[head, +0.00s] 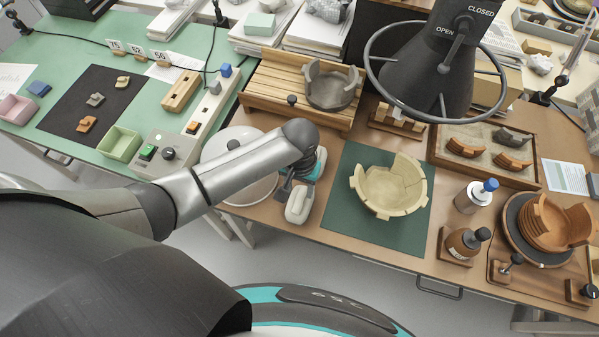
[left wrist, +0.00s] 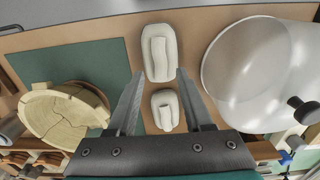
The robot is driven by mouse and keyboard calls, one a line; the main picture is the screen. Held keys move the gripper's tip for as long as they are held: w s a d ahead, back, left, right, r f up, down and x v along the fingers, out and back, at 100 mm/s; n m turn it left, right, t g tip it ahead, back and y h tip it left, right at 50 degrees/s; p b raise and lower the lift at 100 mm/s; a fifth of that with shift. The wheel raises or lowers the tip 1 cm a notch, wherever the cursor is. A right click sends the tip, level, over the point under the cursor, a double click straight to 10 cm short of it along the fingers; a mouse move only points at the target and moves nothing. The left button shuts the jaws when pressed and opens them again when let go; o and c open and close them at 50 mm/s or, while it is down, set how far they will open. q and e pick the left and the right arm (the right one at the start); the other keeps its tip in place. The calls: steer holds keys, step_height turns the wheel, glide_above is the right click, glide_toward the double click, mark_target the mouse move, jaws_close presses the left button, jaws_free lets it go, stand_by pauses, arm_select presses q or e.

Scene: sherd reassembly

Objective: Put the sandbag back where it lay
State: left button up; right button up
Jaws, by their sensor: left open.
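Two pale sandbags lie on the brown table between the white dome and the green mat. The nearer sandbag (head: 298,206) is close to the table's front edge and also shows at the top of the left wrist view (left wrist: 158,52). The farther sandbag (left wrist: 165,110) is partly hidden by my arm in the head view. My left gripper (head: 286,190) is open and points down over this spot. In the left wrist view its fingers (left wrist: 160,76) stand apart on either side of the gap between the bags, with nothing held. My right gripper is not in view.
A cream bowl (head: 390,189) of joined sherds stands on the green mat (head: 345,218) to the right. The white dome (head: 222,180) with a dark knob is close on the left. A wooden slatted rack (head: 275,90) with a grey vessel (head: 331,88) is behind.

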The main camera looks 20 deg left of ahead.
mark_target(300, 200)
arm_select(q)
step_height(300, 200, up, 6)
steer(key=p, duration=0.1)
steer(key=shift+r, duration=0.1)
stand_by(0.5)
steer(key=s+d+r+m+t+h, duration=0.2)
steer(key=s+r, duration=0.1)
steer(key=s, duration=0.3)
steer(key=s+a+r+t+y, duration=0.2)
steer(key=s+a+r, duration=0.3)
steer(key=s+a, duration=0.3)
step_height(300, 200, down, 30)
steer(key=r+g+b, duration=0.1)
steer(key=g+b, duration=0.1)
steer(key=b, duration=0.6)
steer(key=s+a+f+b, duration=0.1)
steer(key=s+f+b, duration=0.2)
steer(key=s+f, duration=0.4)
steer(key=s+a+f+g+b, duration=0.1)
steer(key=s+a+f+b, duration=0.1)
steer(key=s+f, duration=0.6)
step_height(300, 200, down, 6)
steer(key=shift+s+f+b, duration=0.15)
steer(key=shift+s+b, duration=0.05)
steer(key=shift+b, duration=0.6)
